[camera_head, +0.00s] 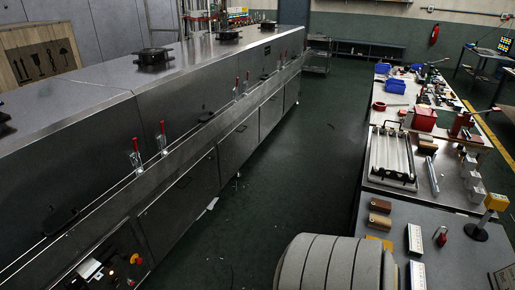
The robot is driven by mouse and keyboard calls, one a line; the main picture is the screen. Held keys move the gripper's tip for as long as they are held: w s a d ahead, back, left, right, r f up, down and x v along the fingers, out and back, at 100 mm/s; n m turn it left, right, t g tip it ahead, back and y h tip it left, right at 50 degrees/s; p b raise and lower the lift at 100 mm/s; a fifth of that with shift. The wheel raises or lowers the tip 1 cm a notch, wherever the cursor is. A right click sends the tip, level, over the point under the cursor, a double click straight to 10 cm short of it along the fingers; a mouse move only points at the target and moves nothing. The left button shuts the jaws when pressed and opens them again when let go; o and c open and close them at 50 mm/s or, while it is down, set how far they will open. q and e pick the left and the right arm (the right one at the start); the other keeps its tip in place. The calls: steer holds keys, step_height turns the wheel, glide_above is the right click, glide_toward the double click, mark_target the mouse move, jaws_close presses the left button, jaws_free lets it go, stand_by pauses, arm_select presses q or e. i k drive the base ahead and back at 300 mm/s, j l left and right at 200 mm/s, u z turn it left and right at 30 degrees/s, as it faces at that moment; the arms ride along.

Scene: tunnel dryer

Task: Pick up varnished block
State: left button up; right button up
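Small wooden-looking blocks lie at the near left end of the workbench (451,240) on the right. One brown block (380,205) lies behind another brown block (379,221), and a yellowish piece (379,241) lies closer to me. Which one is the varnished block I cannot tell at this size. Neither my left nor my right gripper is in view.
A long steel tunnel dryer (180,110) with red-handled clamps (162,138) fills the left. Dark green floor (300,150) lies free between it and the bench. The bench holds a roller rack (391,155), blue bins (395,86) and a yellow-topped post (496,202).

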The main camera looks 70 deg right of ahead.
mark_target(376, 204)
steer(key=z, duration=3.15)
